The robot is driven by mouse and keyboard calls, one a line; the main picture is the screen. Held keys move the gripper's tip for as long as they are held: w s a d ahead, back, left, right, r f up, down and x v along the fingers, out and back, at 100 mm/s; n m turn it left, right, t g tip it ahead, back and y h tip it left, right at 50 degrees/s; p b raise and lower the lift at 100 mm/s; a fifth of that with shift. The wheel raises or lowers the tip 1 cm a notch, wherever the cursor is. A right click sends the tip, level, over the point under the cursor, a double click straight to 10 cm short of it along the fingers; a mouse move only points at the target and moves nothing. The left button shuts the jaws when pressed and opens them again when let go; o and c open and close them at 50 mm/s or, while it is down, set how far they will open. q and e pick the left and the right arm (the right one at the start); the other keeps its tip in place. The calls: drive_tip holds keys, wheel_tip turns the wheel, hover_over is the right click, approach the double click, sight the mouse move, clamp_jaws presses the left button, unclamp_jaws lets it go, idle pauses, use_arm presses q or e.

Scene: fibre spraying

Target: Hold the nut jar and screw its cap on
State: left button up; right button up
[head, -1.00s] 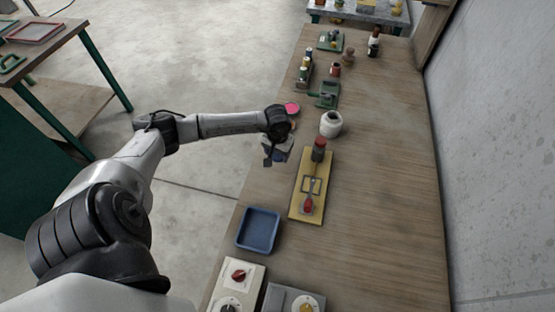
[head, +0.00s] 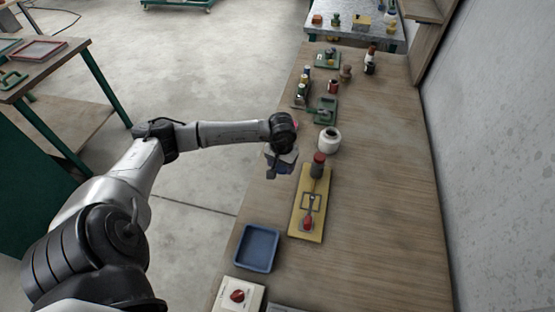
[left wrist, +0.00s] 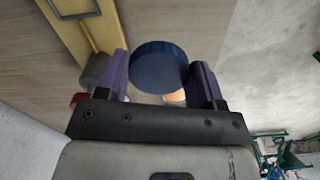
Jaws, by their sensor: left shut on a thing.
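My left gripper (head: 281,164) is over the table's left edge in the head view. In the left wrist view its two purple fingers (left wrist: 160,80) are shut on a dark blue round cap (left wrist: 159,66), seen as a flat disc between them. A white, round, open-mouthed jar (head: 329,140) stands upright on the table, to the right of the gripper and apart from it; I take it as the nut jar. My right gripper is not in view.
A blue tray (head: 257,248) is nearer. A green fixture (head: 323,110) stands beyond. The table's right side is clear up to the wall.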

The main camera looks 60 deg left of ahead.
use_arm(q)
drive_tip(key=w+d+r+m, duration=0.2)
drive_tip(key=d+r+m, duration=0.1)
drive_tip(key=d+r, duration=0.7)
drive_tip(key=w+d+r+m, duration=0.3)
drive_tip(key=d+r, duration=0.7)
drive_tip(key=d, duration=0.7)
drive_tip(key=shift+w+d+r+m, duration=0.15)
drive_tip(key=shift+d+r+m, duration=0.05)
drive_tip(key=shift+r+m, duration=0.15)
drive_tip(key=shift+a, duration=0.15)
